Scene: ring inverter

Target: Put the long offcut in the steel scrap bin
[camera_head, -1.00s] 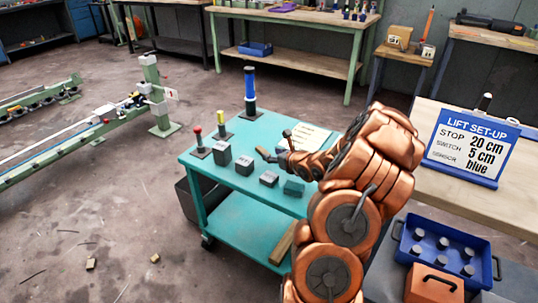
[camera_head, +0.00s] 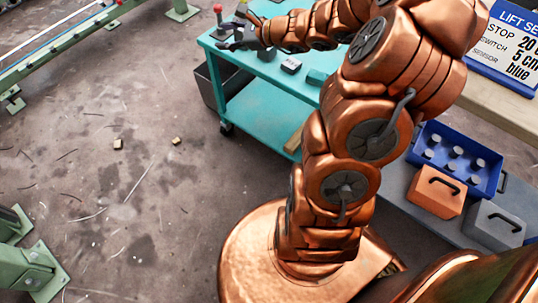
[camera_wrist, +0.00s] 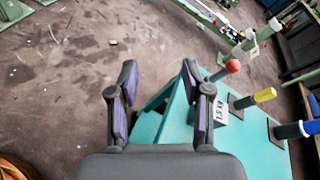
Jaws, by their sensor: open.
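My gripper (camera_head: 238,32) is open and empty, over or in front of the left end of the teal trolley; its spread fingers (camera_wrist: 158,75) show in the wrist view with floor and trolley edge beyond. A long, thin, pale strip (camera_head: 139,184) lies on the floor left of my base, well away from the gripper; it looks like a long offcut. Shorter thin slivers (camera_head: 88,215) lie scattered around it. A dark open bin (camera_head: 209,86) stands behind the trolley's left side, partly hidden; I cannot read any label or tell whether it is the steel scrap bin.
The teal trolley (camera_head: 262,115) carries small blocks and a red-knobbed post (camera_wrist: 232,66). Two small wood bits (camera_head: 117,143) lie on the floor. A blue tray (camera_head: 480,180), an orange box (camera_head: 432,195) and a grey box (camera_head: 490,228) stand right. Green frame feet (camera_head: 38,272) stand lower left.

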